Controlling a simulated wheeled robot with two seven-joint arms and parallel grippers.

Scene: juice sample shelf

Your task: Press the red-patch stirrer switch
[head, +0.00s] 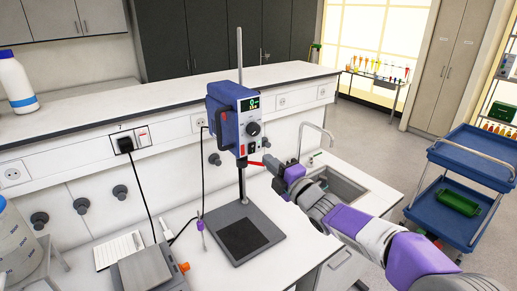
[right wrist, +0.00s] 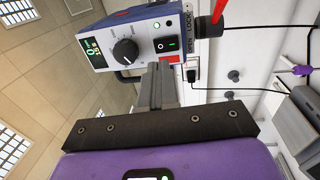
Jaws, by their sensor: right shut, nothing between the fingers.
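The blue overhead stirrer (head: 226,116) stands on a rod above a dark base plate on the bench. Its front carries a lit green display, a round knob (right wrist: 125,51) and a black rocker switch (right wrist: 166,44) with a green mark. A red patch (right wrist: 175,59) lies beside the rocker, partly hidden by my fingers; it also shows in the head view (head: 242,150). My right gripper (right wrist: 160,72) is shut and empty, its tips close in front of the red patch and rocker. I cannot tell whether they touch. My left gripper is out of view.
A red lever (head: 257,163) sticks out below the stirrer housing, close to my right gripper. A hot plate (head: 146,270), a thin probe and cables stand left of the base. A sink (head: 340,185) lies to the right, and a blue cart (head: 470,155) stands further right.

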